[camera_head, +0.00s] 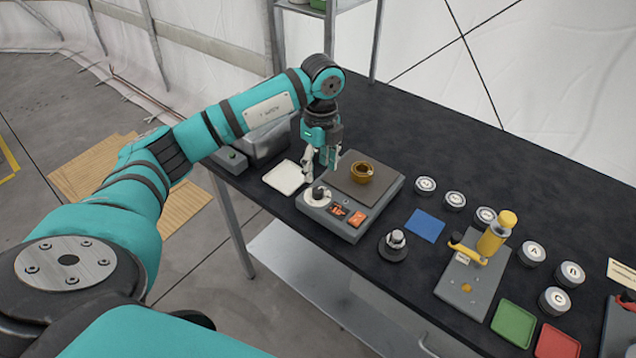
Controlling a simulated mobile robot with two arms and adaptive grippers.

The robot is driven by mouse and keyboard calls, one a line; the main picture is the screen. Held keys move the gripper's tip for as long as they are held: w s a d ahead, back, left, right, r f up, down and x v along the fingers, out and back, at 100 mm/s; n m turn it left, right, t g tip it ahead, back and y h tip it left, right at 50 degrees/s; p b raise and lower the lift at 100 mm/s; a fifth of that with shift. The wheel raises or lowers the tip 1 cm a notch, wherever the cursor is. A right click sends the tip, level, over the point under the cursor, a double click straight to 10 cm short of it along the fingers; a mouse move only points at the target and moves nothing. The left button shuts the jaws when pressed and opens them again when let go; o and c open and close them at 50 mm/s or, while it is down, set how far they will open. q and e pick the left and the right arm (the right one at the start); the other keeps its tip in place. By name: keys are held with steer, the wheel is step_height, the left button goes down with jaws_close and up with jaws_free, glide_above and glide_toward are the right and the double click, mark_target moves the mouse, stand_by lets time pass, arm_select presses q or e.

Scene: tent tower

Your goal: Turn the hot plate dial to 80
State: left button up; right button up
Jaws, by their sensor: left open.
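The hot plate (385,197) is a grey box with a dark square heating surface, standing on the black table. Its dial (318,195) is a white disc with a dark knob at the front left corner; the scale marks are too small to read. Two orange-lit parts (356,218) sit to the right of the dial. A brass-coloured cup (362,173) stands on the heating surface. My left gripper (318,172) points down, open and empty, just above and behind the dial at the hot plate's left edge. I cannot tell whether a fingertip touches anything. My right gripper is not in view.
A white pad (284,177) lies left of the hot plate. A dark round knob-like piece (394,243) and a blue square (425,225) lie to its right. A yellow-handled press (490,240), several lettered round tins, and green (513,323) and red trays stand farther right.

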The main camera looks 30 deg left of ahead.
mark_target(318, 189)
arm_select(q)
step_height(318, 189, down, 7)
steer(key=shift+s+p, duration=0.1)
steer(key=shift+p, duration=0.45)
jaws_close()
